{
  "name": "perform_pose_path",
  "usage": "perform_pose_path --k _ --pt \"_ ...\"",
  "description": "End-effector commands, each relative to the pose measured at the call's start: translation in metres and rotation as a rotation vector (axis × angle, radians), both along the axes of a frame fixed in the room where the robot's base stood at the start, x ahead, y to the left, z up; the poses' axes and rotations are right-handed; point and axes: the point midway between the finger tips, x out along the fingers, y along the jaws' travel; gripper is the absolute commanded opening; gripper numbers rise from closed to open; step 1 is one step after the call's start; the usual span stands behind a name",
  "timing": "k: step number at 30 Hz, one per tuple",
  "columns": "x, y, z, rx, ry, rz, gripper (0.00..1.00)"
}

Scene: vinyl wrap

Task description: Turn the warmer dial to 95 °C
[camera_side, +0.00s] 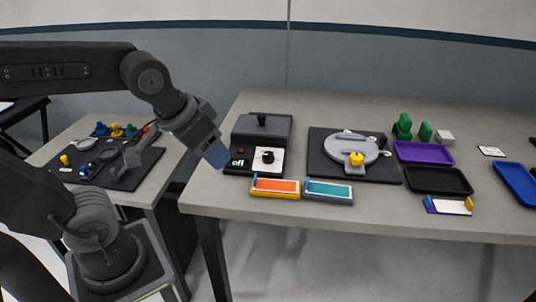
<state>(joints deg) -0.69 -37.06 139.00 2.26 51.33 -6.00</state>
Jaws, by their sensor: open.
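The warmer (262,128) is a dark box with a handled lid at the left end of the large table. Its dial (268,156) is a black knob on a white plate at the front. A small display (238,162) left of the dial reads "off". The dial's markings are too small to read. My gripper (217,155) hangs just left of the warmer's front, pointing down and to the right. It is open, apart from the dial, and I see nothing held in it. Its fingertips look blue.
An orange-topped block (276,187) and a teal-topped block (328,191) lie in front of the warmer. A grey round plate (350,148) with a yellow knob sits on a black mat to the right. Purple (424,152) and black (438,180) trays stand farther right.

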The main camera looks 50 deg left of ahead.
Motion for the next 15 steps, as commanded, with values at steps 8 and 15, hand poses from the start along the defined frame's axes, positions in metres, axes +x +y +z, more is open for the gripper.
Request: perform_pose_path --k 8,15 --pt "0.095 0.036 -0.004 -0.018 0.067 0.354 0.62" --pt "0.162 0.066 -0.031 -0.022 0.078 0.605 0.62"
